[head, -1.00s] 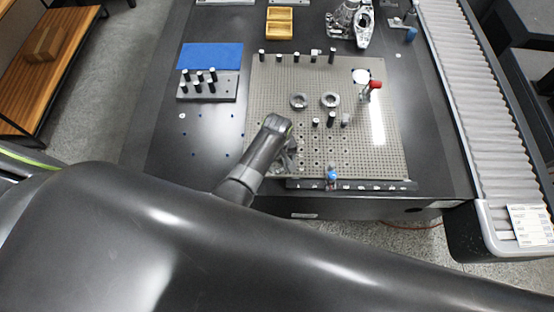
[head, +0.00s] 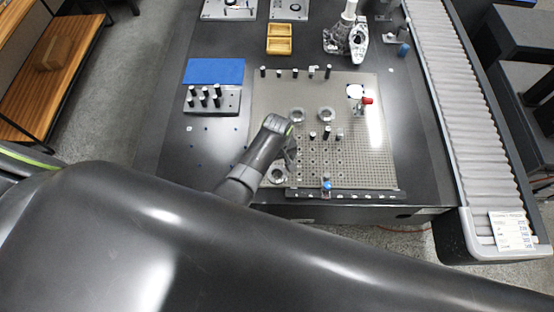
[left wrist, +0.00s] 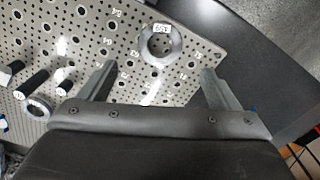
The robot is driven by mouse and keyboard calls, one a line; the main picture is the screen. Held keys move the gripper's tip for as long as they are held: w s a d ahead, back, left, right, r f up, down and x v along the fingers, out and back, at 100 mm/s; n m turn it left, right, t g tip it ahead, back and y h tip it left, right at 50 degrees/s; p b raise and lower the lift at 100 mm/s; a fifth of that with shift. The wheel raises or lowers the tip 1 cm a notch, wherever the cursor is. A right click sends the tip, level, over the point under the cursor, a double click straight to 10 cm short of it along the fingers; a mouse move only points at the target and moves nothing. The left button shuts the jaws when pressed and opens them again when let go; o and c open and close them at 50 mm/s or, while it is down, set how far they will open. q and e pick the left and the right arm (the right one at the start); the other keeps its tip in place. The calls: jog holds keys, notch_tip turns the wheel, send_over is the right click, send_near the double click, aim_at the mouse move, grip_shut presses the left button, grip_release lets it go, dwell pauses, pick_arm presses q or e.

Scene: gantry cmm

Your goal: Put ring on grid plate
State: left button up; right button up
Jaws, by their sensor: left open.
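A grey metal ring (head: 269,178) lies flat on the perforated grid plate (head: 350,165), near the plate's front left corner. In the left wrist view the ring (left wrist: 147,50) bears a white label and lies just beyond the fingertips, between their lines. My left gripper (left wrist: 158,72) is open, with nothing between its fingers. In the head view my left gripper (head: 290,158) is partly hidden by its own wrist, just above and behind the ring. Two more rings, a left one (head: 291,117) and a right one (head: 320,116), sit further back on the plate. My right gripper is not in view.
Dark pins (head: 327,132) stand on the plate behind and right of my gripper, with more along its back edge. A red-topped part (head: 367,101) stands at right. A pin block (head: 228,104) and blue mat (head: 215,71) lie at left. A conveyor (head: 455,110) runs at far right.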

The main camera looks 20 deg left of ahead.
pick_arm(q)
notch_tip(320, 180, up, 3)
jog(key=shift+r+b, duration=0.15)
jog(key=shift+b, duration=0.15)
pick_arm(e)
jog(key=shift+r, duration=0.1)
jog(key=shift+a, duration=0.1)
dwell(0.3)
